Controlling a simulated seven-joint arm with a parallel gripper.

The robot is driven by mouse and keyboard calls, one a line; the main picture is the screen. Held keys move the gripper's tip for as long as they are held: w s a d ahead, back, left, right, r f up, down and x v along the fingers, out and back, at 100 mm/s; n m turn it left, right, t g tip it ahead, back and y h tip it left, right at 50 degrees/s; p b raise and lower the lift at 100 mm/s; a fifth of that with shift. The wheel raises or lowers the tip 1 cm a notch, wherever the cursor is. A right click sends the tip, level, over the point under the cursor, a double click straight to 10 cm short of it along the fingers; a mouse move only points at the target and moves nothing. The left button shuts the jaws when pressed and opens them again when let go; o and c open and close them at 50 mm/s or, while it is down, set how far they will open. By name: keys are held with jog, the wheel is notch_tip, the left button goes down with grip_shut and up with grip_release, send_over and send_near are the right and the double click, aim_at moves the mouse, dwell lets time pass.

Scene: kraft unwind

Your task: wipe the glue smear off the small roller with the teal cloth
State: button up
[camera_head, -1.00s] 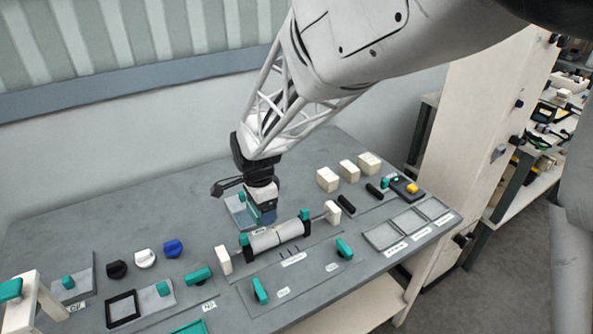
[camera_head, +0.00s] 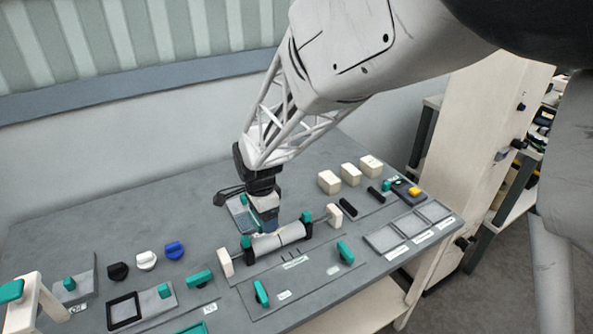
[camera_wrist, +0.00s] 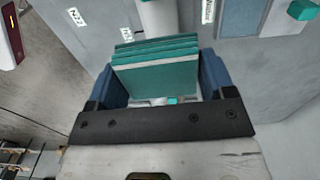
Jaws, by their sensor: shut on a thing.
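The small roller (camera_head: 278,238) is a pale grey cylinder lying between two dark holders with teal tops. A slightly beige area shows on its left part, but I cannot clearly make out the glue smear. My gripper (camera_head: 265,224) points down at the roller's back side, close above it; I cannot tell whether anything touches. In the wrist view its blue fingers (camera_wrist: 160,80) are shut on the teal cloth (camera_wrist: 157,68), a folded stack of layers with a pale stripe. A grey-white cylinder at the top of that view is likely the roller. The cloth hides what lies under it.
White blocks (camera_head: 225,262) stand at both ends of the roller. Teal handles (camera_head: 261,292) lie in front. Black, white and blue knobs (camera_head: 174,250) are at left. Cream blocks (camera_head: 350,174) and grey trays (camera_head: 384,239) are at right. The back left tabletop is clear.

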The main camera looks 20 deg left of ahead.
aim_at(265, 238)
notch_tip(265, 238, down, 6)
jog(key=shift+r, duration=0.1)
jog(key=shift+w+d, duration=0.15)
jog(key=shift+w, duration=0.05)
jog(key=shift+c, duration=0.3)
jog(key=shift+w+d+f, duration=0.35)
jog(key=shift+w+d, duration=0.15)
jog(key=shift+d, duration=0.1)
jog(key=shift+w+d+r, duration=0.2)
jog(key=shift+w+d, duration=0.05)
jog(key=shift+w+d+f, duration=0.25)
jog(key=shift+w+d, duration=0.05)
jog(key=shift+w+d+r, duration=0.25)
jog(key=shift+w+d, duration=0.6)
jog(key=shift+w, duration=0.05)
jog(key=shift+w+d+f, duration=0.15)
jog(key=shift+w+d, duration=0.2)
jog(key=shift+d, duration=0.1)
jog(key=shift+s+a, duration=0.7)
jog(key=shift+a, duration=0.1)
jog(key=shift+s+a, duration=1.85)
jog(key=shift+s, duration=0.05)
jog(key=shift+w+r, duration=0.1)
jog(key=shift+r, duration=4)
